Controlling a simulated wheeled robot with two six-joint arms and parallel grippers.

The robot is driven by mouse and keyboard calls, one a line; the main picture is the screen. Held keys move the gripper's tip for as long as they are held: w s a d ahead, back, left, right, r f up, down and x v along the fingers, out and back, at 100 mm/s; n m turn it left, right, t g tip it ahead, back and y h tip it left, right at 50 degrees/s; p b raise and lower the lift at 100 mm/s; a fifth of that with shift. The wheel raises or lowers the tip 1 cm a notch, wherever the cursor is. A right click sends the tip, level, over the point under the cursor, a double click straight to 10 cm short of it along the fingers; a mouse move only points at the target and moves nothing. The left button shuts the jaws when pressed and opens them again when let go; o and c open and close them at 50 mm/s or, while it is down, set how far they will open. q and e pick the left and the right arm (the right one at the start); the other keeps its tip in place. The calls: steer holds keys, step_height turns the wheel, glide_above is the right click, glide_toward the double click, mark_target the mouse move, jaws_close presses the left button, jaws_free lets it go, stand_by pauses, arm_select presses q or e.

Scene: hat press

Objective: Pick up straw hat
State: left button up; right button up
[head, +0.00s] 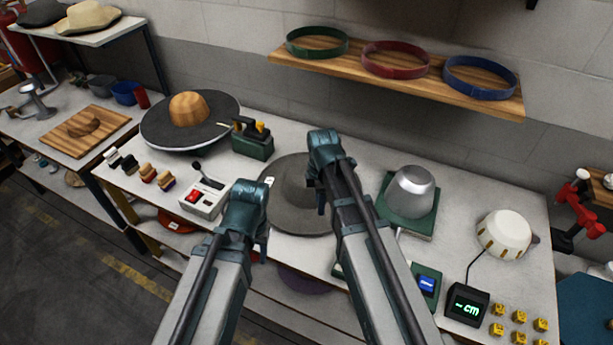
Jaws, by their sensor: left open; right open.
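A pale straw-coloured hat (88,17) lies on the white upper shelf at the far top left, beside a dark hat (40,12). My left gripper (252,232) is in the middle of the view, above the front of the bench, far from the straw hat. My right gripper (322,185) is further back and to the right, over a grey felt hat (282,205) on the bench. Both grippers are seen from behind and nothing shows in their jaws. My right arm hides part of the grey hat.
On the bench stand a round dark turntable (152,133) with a wooden block, a switch box (203,199), a metal dome (411,188) and a cm display (467,306). A wall shelf (450,90) holds three coloured bands. A side table (30,140) stands below the hat shelf.

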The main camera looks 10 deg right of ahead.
steer(key=b, duration=0.9)
glide_above(316, 231)
steer(key=shift+w+d+f, duration=0.1)
steer(key=shift+d+f, duration=0.1)
steer(key=shift+f, duration=2)
steer(key=shift+d+f, duration=0.15)
steer(key=shift+f, duration=2)
steer(key=f+b, duration=0.5)
steer(key=shift+a+f, duration=0.1)
steer(key=shift+a, duration=0.3)
jaws_close()
